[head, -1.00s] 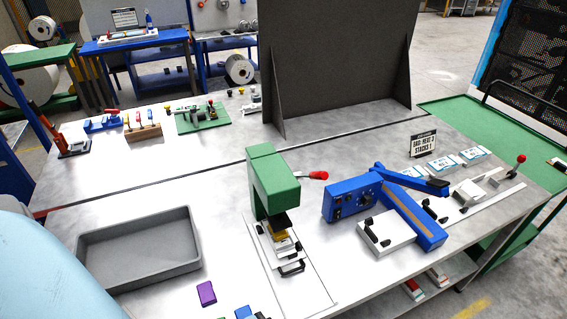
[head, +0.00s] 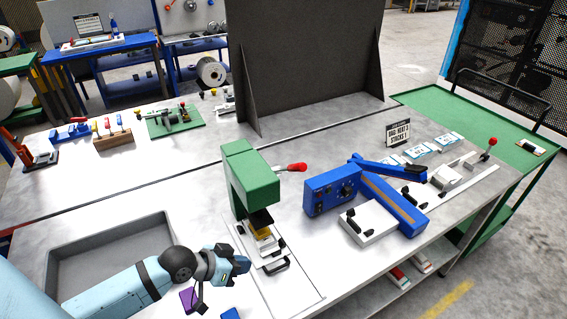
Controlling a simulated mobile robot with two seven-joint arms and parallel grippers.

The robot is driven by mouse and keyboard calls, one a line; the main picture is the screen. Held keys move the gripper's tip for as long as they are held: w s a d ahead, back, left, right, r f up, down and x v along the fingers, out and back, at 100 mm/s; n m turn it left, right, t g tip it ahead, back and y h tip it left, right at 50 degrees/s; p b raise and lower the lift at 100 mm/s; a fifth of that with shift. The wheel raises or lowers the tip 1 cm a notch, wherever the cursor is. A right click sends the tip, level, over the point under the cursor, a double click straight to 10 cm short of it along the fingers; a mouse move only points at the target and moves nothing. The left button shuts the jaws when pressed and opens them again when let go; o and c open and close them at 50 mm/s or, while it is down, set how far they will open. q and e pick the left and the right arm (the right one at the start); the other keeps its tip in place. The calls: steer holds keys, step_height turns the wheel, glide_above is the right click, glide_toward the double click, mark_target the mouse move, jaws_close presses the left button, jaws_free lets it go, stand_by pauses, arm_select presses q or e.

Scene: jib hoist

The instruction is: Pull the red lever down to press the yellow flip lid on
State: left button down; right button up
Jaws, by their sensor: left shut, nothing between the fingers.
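The green press (head: 250,182) stands in the middle of the table. Its red lever (head: 292,167) sticks out to the right from the upper part of the press. The yellow lid (head: 262,232) shows under the press's dark ram, partly hidden by it, on a pale base plate. I cannot tell how the lid is seated. My left gripper (head: 242,264) is shut and empty, low in front of the press, left of the base plate and below the lever in the picture. My right gripper is out of view.
A grey tray (head: 75,275) lies behind my left arm. A purple block (head: 188,299) and a blue block (head: 230,314) are near my left gripper. A blue device (head: 332,191) stands right of the press. A dark upright panel (head: 310,65) stands behind.

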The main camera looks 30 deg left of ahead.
arm_select(q)
steer(key=w+a+r+h, duration=0.1)
steer(key=w+a+r, duration=0.1)
steer(key=r, duration=0.8)
steer(key=w+a+r+h+b, duration=0.1)
steer(key=w+r, duration=0.4)
steer(key=r, duration=0.5)
steer(key=w+a+r+n+h, duration=0.1)
steer(key=w+a+r+h, duration=0.2)
steer(key=r, duration=0.6)
steer(key=shift+w+a+r, duration=0.3)
steer(key=shift+a+r, duration=0.1)
steer(key=shift+a, duration=0.35)
steer(key=shift+w+d, duration=0.15)
steer(key=p, duration=0.4)
glide_above(285, 170)
steer(key=s, duration=0.2)
step_height(285, 170, down, 4)
steer(key=f, duration=0.1)
steer(key=d+f, duration=0.1)
steer(key=f+p, duration=0.1)
steer(key=shift+s+d+g, duration=0.2)
steer(key=shift+s+g, duration=0.1)
steer(key=shift+s, duration=0.1)
